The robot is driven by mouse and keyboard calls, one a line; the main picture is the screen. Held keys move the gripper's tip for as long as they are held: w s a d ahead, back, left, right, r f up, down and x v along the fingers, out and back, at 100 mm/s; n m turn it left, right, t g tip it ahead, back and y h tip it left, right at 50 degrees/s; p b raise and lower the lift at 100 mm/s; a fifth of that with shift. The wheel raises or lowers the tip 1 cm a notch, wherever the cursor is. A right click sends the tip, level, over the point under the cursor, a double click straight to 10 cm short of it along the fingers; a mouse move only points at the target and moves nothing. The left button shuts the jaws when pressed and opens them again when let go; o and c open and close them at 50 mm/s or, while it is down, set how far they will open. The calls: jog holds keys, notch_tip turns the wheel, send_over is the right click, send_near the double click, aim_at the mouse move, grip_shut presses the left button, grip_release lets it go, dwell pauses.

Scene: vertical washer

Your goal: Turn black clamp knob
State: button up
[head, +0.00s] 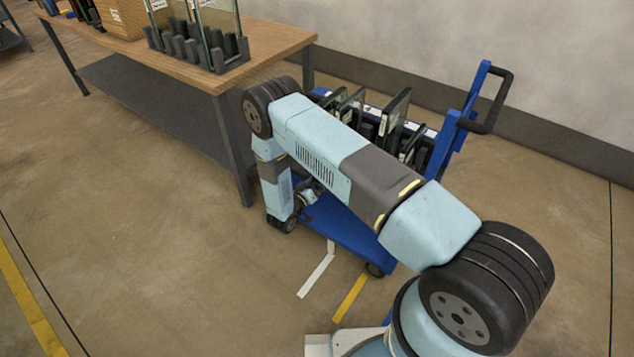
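I cannot make out a black clamp knob in the head view. My arm reaches from the lower right across the middle, then bends down at its far end beside the blue cart (345,225). The wrist end is low by the cart's left side, partly behind my own arm links. My gripper's fingers do not show, so neither their opening nor anything in them can be seen.
The blue cart carries several dark-edged glass panels (396,110) in a rack and has a handle (497,103). A wooden table (275,38) with panels in a grey rack (185,45) stands at upper left. Floor on the left is clear; a wall runs behind.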

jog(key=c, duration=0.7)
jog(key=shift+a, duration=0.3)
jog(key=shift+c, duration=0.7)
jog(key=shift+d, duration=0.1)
